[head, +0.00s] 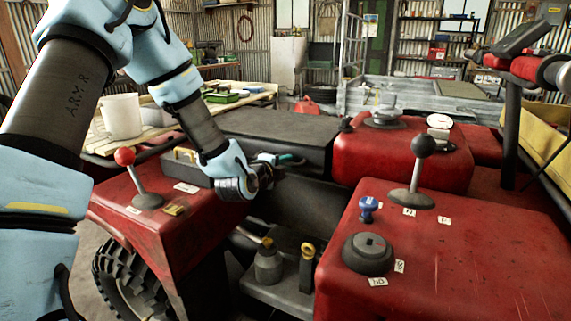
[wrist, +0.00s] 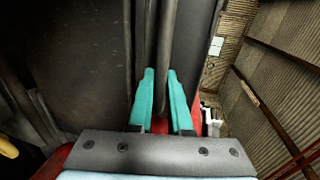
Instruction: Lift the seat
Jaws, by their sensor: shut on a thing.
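The seat (head: 275,125) is a long dark grey pad in the middle of the red quad. It looks flat and lowered in the head view. My gripper (head: 290,159) is at the seat's near edge, its teal fingers partly hidden by the wrist. In the wrist view my gripper (wrist: 161,76) has its two teal fingers on either side of a narrow dark strip, which looks like the seat's edge. The fingers are shut on it. Dark surfaces fill much of that view, and the exact contact is hard to see.
A red-knobbed lever (head: 125,158) stands left of my gripper. A black-knobbed lever (head: 424,147), a blue knob (head: 368,205) and a black round cap (head: 368,254) stand on the red bodywork at right.

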